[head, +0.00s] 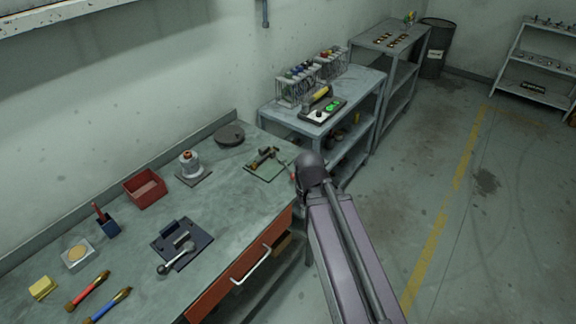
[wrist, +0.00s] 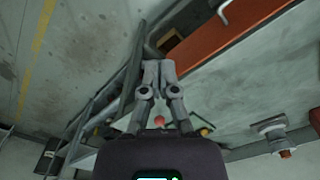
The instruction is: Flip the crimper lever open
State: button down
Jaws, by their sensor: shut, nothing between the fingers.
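What looks like the crimper (head: 178,246) is a dark base plate with a small block and a metal lever on the workbench. The lever (head: 166,268) lies low toward the plate's front left, with a rounded dark end. I cannot tell its exact angle. My gripper (wrist: 158,68) is shut and empty in the wrist view, its two grey fingers together. In the head view my arm reaches to the bench's right end, well right of the crimper, and hides most of the gripper. I cannot make out the crimper in the wrist view.
A brass valve (head: 264,157) on a green mat lies near my arm's end. A spool (head: 190,163), a red bin (head: 145,188) and a dark disc (head: 230,136) stand behind the crimper. Two screwdriver-like tools (head: 88,291) lie front left. A red drawer (head: 238,272) is below.

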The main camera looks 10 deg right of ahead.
jog(key=shift+w+f, duration=0.1)
jog(key=w+d+f+m+t+y+b, duration=0.2)
jog(key=w+f+y+b, duration=0.6)
jog(key=w+b, duration=0.45)
jog(key=w+d+m+t+y+b, duration=0.2)
jog(key=w+d+t+y+b, duration=0.5)
jog(key=w+d+b, duration=0.3)
jog(key=d+b, duration=0.3)
jog(key=d, duration=0.1)
jog(key=shift+w+r, duration=0.15)
jog(key=shift+r, duration=0.05)
jog(key=shift+a, duration=0.1)
